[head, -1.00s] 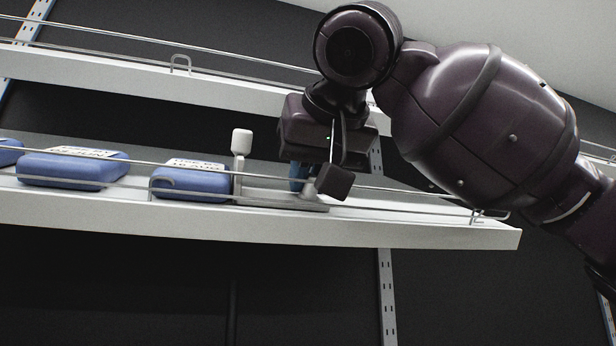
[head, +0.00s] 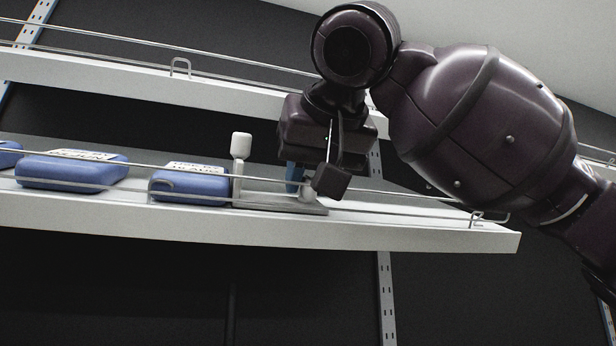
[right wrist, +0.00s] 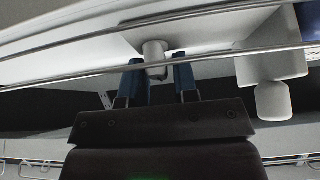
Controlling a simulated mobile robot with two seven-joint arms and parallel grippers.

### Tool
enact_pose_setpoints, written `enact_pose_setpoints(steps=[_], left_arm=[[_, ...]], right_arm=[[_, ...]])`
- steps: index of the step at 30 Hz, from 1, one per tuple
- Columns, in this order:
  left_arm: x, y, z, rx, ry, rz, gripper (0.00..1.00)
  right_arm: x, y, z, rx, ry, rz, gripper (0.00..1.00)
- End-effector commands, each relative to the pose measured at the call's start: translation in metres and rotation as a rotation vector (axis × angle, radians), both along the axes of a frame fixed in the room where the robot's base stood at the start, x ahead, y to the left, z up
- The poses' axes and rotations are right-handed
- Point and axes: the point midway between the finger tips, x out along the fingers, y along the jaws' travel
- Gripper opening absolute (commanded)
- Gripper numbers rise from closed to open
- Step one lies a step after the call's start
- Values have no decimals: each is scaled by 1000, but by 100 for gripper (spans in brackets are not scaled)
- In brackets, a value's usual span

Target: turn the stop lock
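The stop lock appears as a small pale round knob (head: 306,193) on a grey base plate (head: 270,205) on the lower shelf. In the right wrist view the knob (right wrist: 154,52) shows between the blue fingertips, nearer the left one. My right gripper (right wrist: 160,72) is open, with a finger on each side of the knob and a visible gap on the right. In the head view one blue finger of my right gripper (head: 294,174) shows behind the knob. A white-topped post (head: 241,146) stands upright at the plate's left end. My left gripper is not in view.
Blue packs (head: 190,187) with pale labels lie on the shelf left of the post. A thin metal rail (head: 400,192) runs along the shelf front, close to my gripper. The upper shelf (head: 130,74) is above. The shelf's right end looks clear.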

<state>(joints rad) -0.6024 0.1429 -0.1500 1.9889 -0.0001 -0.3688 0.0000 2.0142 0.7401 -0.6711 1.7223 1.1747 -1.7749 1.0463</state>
Motion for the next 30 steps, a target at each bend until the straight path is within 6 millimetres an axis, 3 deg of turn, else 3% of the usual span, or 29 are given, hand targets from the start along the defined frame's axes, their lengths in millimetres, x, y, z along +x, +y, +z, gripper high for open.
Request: enact_pose_setpoints(steps=[18, 30], left_arm=[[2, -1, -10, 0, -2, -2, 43], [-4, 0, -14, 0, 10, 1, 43]], right_arm=[[-80, -25, 41, 0, -1, 0, 28], [-90, -28, 46, 0, 0, 0, 28]])
